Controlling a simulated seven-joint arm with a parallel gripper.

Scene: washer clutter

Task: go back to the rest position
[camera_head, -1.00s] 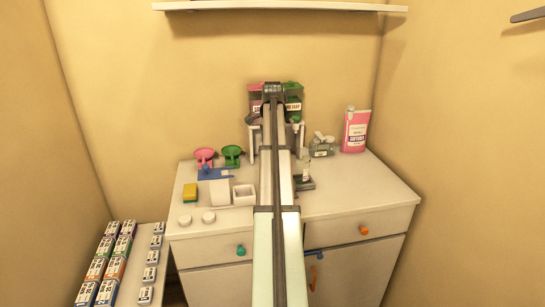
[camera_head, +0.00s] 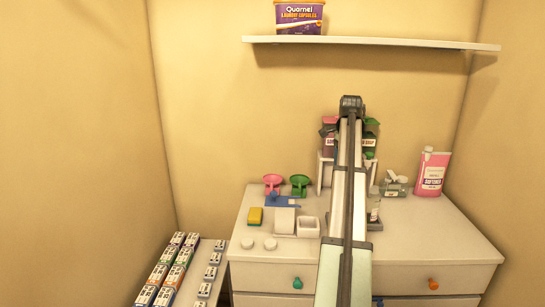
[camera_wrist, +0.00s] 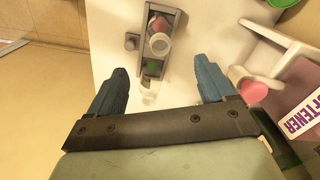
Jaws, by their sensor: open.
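My gripper is in the wrist view (camera_wrist: 160,88), with its two blue fingers spread wide apart and nothing held between them. Beyond the fingers lies the white cabinet top, with a dark grey tray (camera_wrist: 153,67) holding a white-capped container (camera_wrist: 160,44). In the head view my arm reaches away over the white cabinet (camera_head: 262,279) and hides my gripper and part of the counter behind it.
A pink softener bottle (camera_head: 432,173) stands at the counter's right. A pink funnel (camera_head: 272,181), a green funnel (camera_head: 299,183), a yellow sponge (camera_head: 254,215) and a white box (camera_head: 308,227) sit left of my arm. A wall shelf (camera_head: 370,42) holds a purple tub (camera_head: 299,17). Several small boxes (camera_head: 164,276) fill the lower left table.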

